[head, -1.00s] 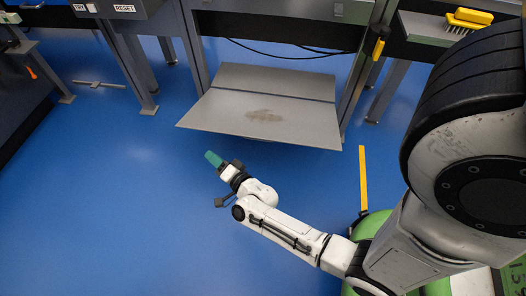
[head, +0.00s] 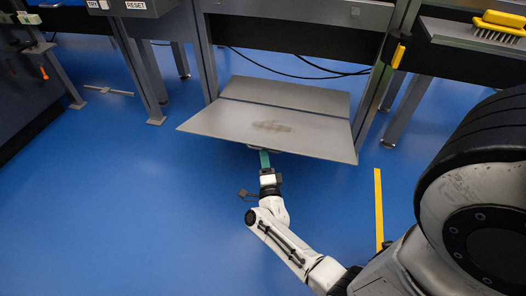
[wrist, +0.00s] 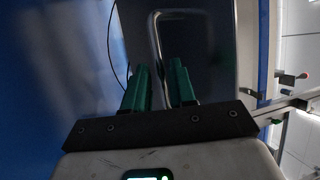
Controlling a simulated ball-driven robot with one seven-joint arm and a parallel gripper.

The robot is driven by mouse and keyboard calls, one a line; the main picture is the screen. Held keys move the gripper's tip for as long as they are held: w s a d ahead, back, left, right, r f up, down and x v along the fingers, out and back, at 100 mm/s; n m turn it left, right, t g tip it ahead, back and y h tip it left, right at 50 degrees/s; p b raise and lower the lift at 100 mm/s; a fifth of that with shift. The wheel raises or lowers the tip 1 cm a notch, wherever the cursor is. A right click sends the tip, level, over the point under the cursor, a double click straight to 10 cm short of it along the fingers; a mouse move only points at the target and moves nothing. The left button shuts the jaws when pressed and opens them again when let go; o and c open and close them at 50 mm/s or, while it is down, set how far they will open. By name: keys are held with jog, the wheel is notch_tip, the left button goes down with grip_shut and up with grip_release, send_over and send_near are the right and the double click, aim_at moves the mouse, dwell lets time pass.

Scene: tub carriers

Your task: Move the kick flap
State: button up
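The kick flap (head: 270,128) is a wide grey metal plate with a brown scuff, tilted out from under the bench between two posts. Its near edge is towards me. My gripper (head: 264,158) has green fingers and reaches the underside of that near edge, left of its right corner; the fingertips are partly hidden there. In the wrist view my gripper (wrist: 158,82) shows two green fingers apart. A shiny rounded metal bar, like a handle, (wrist: 156,48) runs ahead between them against a dark surface. I cannot tell whether the fingers touch it.
Bench posts (head: 205,50) flank the flap on both sides. Black cables (head: 300,62) hang behind it. A yellow floor strip (head: 378,205) lies to the right. A yellow brush (head: 498,27) lies on the right bench. The blue floor at left is clear.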

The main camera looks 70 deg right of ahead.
aim_at(272, 131)
jog(key=shift+b+x, duration=0.45)
jog(key=shift+x, duration=1.7)
jog(key=shift+a, duration=0.1)
grip_shut()
